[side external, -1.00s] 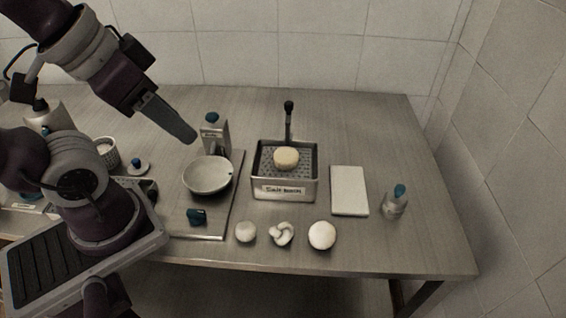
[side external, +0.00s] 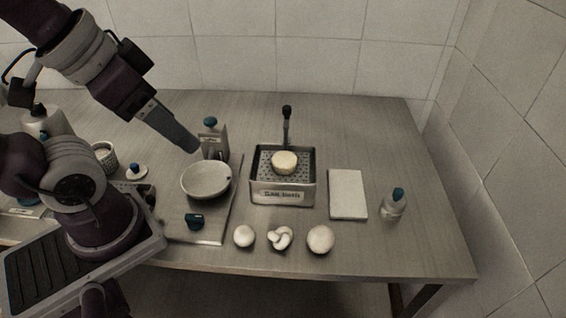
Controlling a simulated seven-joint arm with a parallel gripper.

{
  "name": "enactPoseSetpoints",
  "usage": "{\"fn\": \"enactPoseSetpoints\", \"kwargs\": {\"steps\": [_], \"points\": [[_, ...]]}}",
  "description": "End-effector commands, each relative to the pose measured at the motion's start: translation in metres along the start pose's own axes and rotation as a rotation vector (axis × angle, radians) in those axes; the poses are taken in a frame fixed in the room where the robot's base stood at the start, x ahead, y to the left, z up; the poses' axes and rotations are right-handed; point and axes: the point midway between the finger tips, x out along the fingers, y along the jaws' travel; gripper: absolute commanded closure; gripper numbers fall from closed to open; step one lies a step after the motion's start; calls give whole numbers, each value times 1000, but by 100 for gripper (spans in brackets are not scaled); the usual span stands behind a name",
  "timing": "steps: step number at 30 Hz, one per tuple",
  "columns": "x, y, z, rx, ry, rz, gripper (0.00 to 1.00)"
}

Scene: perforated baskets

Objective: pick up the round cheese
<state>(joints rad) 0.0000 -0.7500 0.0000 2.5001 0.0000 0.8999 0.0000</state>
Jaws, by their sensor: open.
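A pale yellow round cheese (side external: 284,162) sits in the perforated metal basket (side external: 283,197), which has a label on its front and an upright black-tipped handle at its back. Three white pieces lie along the front of the table: a small ball (side external: 244,236), a knotted piece (side external: 280,238) and a larger round piece (side external: 320,239). My gripper (side external: 194,149) is open, seen side-on, above and behind the bowl. It is left of the basket and apart from all of these pieces. The gap between its fingers is hidden from this side.
A shallow grey bowl (side external: 206,181) stands on a flat plate below my gripper. A blue-topped metal dispenser (side external: 213,140) is close by it. A white board (side external: 347,195) and a blue-capped bottle (side external: 392,206) are right of the basket. The table's back right is clear.

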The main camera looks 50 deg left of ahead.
Motion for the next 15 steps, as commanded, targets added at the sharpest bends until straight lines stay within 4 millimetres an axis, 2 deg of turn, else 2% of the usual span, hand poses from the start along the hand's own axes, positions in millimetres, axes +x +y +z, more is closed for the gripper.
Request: {"fn": "enactPoseSetpoints", "kwargs": {"steps": [11, 14, 15], "points": [[1, 0, -4, -22, -10, 1, 22], [11, 0, -28, -164, -75, 1, 22], [21, 0, -43, -262, -114, -8, 22]]}}
